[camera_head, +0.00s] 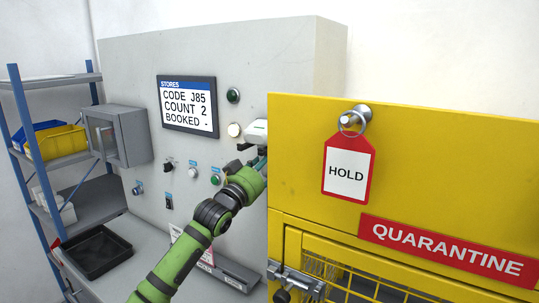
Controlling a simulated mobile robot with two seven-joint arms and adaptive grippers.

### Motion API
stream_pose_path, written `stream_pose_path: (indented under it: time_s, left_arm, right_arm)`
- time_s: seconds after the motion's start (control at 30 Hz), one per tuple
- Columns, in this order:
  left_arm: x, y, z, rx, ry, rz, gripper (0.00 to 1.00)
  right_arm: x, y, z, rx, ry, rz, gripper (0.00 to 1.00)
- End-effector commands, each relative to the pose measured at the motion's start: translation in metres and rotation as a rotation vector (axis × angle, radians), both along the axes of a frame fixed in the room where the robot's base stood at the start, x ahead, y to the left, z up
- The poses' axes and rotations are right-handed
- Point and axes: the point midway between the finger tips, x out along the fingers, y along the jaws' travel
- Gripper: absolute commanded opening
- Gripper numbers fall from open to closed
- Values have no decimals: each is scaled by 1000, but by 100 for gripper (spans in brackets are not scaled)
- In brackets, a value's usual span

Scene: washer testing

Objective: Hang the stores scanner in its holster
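A pale, box-shaped thing (256,131), which looks like the stores scanner, is at the right part of the grey panel, partly cut off by the yellow cabinet. My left gripper (251,154) is right at it, at the end of the green arm. Its fingers are small, dark and partly hidden, so I cannot tell whether they are closed on the scanner. I cannot make out a holster. The stores screen (188,104) reads CODE J85, COUNT 2, BOOKED -. My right gripper is out of view.
The yellow quarantine cabinet (420,130) stands close on the right, with a red HOLD tag (347,172) hanging from a peg. The grey panel (260,60) carries knobs and a small grey box (131,137). A black tray (95,252) and blue-post shelves (75,80) are at left.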

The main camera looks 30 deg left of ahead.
Motion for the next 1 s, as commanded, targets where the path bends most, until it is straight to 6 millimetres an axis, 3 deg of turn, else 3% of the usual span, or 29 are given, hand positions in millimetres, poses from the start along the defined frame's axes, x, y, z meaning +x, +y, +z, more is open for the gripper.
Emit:
stream_pose_path:
  time_s: [0.5,0.87,0.9,0.97,1.0]
  left_arm:
    - [-22,2,-3,35,149,-11,0]
    - [-28,2,-9,45,194,-14,0]
    - [-28,2,-9,45,194,-14,52]
    - [-28,2,-9,45,194,-14,76]
    - [-28,2,-9,45,193,-14,77]
  right_arm:
    - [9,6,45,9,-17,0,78]
    - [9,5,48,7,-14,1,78]
    - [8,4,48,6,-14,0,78]
    - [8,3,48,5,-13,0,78]
    - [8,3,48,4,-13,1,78]
